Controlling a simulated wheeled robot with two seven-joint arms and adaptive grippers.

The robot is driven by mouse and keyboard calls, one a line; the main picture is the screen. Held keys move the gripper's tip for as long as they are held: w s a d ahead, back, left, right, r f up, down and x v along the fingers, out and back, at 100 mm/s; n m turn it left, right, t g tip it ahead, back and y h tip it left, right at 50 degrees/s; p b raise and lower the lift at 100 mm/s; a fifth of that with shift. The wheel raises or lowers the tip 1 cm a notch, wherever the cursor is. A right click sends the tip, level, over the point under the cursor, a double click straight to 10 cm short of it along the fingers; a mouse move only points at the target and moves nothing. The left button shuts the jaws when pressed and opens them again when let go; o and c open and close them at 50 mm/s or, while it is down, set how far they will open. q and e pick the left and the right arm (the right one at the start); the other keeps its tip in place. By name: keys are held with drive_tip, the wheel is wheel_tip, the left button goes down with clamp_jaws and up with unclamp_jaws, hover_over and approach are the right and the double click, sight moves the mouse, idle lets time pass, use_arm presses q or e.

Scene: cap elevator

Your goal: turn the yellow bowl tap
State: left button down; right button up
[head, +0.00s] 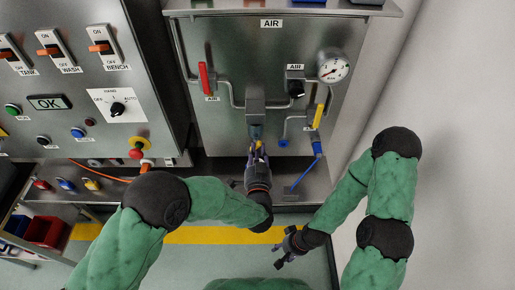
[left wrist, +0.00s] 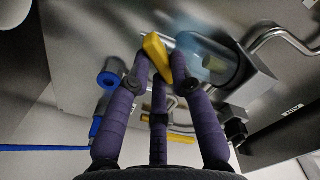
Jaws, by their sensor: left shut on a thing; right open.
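The yellow bowl tap (left wrist: 157,55) sits at the end of the clear bowl (left wrist: 203,58) of the air filter in the left wrist view. My left gripper (left wrist: 161,78) is shut on the tap, with fingers on both sides of it. In the head view my left gripper (head: 258,154) is just below the bowl (head: 256,131), and its fingers hide most of the tap. My right gripper (head: 284,249) is open and empty, low in the head view, away from the panel.
A red lever (head: 205,79) and a gauge (head: 333,67) flank the filter body (head: 255,99). A yellow lever (head: 319,115) and a blue hose (head: 306,175) are to its right. The switch cabinet (head: 150,60) stands at left. Floor around my right gripper is clear.

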use_arm(q)
drive_tip(key=shift+f+m+p, duration=0.15)
drive_tip(key=shift+m+p, duration=0.6)
drive_tip(key=shift+m, duration=1.75)
drive_tip(key=shift+f+m+p, duration=0.15)
drive_tip(key=shift+m+p, duration=0.6)
drive_tip(key=shift+m, duration=1.75)
drive_tip(key=c, duration=1.1)
unclamp_jaws()
drive_tip(key=s, duration=1.2)
drive_tip(key=shift+a, duration=0.1)
